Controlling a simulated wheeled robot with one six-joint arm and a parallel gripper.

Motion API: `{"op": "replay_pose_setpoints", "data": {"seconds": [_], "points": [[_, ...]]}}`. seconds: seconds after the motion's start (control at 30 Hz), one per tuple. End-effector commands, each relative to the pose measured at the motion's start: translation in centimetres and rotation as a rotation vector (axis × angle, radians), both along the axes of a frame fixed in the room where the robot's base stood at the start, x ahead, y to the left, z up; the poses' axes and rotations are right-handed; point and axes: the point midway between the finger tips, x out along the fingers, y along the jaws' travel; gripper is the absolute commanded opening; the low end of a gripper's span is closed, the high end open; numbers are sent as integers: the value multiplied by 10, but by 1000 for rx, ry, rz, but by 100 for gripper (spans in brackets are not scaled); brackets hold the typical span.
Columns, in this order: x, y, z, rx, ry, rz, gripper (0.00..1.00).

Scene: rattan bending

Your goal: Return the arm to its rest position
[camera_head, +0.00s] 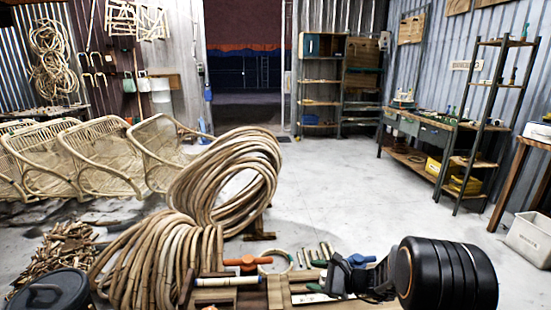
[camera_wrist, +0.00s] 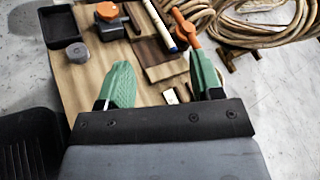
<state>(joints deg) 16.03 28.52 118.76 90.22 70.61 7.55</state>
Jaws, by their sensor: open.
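My gripper (camera_head: 316,275) is at the lower right of the head view, low over the wooden work surface (camera_head: 284,296), with my dark arm behind it. In the wrist view my gripper (camera_wrist: 158,75) shows two green fingers spread apart with nothing between them. The wooden work surface (camera_wrist: 85,75) lies beyond the fingers. An orange-handled tool (camera_wrist: 184,28) lies just beyond the right finger, beside a white and blue marker-like stick (camera_wrist: 160,24). Whether the fingers touch the surface I cannot tell.
Large rattan coils (camera_head: 225,180) stand beyond and left of the work surface. An orange-topped dark block (camera_wrist: 109,18), a grey roll (camera_wrist: 76,52) and a black tray (camera_wrist: 58,28) lie at the wrist view's upper left. Rattan chairs (camera_head: 105,155) line the left; open floor (camera_head: 330,180) lies ahead.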

Motion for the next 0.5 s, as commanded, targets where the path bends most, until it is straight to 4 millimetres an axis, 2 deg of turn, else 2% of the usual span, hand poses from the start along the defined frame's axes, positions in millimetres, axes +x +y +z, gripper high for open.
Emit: {"op": "replay_pose_setpoints", "data": {"seconds": [0.03,0.1,0.2,0.3,0.4,0.5], "points": [[-22,15,57,-104,-46,112,60],[-55,28,97,-265,-106,270,60],[-102,33,146,-505,-202,481,60],[-141,26,189,-745,-306,665,60],[-170,12,225,-971,-408,817,60],[-189,-4,256,-1168,-498,934,60]]}}
